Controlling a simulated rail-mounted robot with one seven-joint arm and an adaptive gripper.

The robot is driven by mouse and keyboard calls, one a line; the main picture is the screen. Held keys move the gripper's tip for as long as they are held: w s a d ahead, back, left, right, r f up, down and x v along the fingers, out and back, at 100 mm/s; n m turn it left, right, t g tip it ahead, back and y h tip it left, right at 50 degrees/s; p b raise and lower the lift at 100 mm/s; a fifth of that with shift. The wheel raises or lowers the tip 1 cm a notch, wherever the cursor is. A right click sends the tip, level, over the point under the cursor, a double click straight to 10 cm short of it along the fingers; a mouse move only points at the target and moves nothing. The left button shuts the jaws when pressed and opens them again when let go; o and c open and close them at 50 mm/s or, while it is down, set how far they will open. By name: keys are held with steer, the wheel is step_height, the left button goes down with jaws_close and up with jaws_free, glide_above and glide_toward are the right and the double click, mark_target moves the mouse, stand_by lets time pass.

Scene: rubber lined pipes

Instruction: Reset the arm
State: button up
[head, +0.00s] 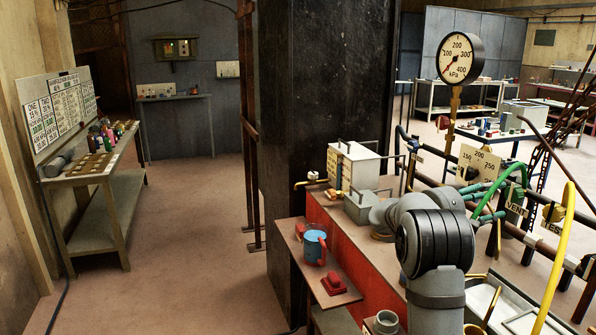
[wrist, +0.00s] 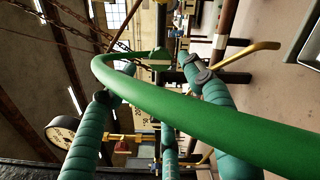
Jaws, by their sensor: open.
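My arm (head: 433,245) stands at the right of centre in the head view, bent over the red-fronted bench, with its black-banded joint towards the camera. No held object can be seen.
Yellow (head: 556,265) and green hoses (head: 500,190), a pressure gauge (head: 460,58) and dark pipes crowd the arm's right. A blue mug (head: 314,245) and red block (head: 333,284) are on the shelf left of it. The floor (head: 190,235) further left is clear.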

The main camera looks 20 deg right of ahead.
mark_target(510, 196)
steer(key=d, duration=0.8)
steer(key=shift+d, duration=0.4)
steer(key=shift+a+r+n+p, duration=0.15)
steer(key=shift+n+p, duration=0.15)
steer(key=shift+p, duration=0.55)
steer(key=shift+a+p, duration=0.1)
steer(key=shift+p, duration=0.25)
steer(key=shift+n, duration=0.3)
steer(key=shift+f+b, duration=0.3)
steer(key=shift+b, duration=0.2)
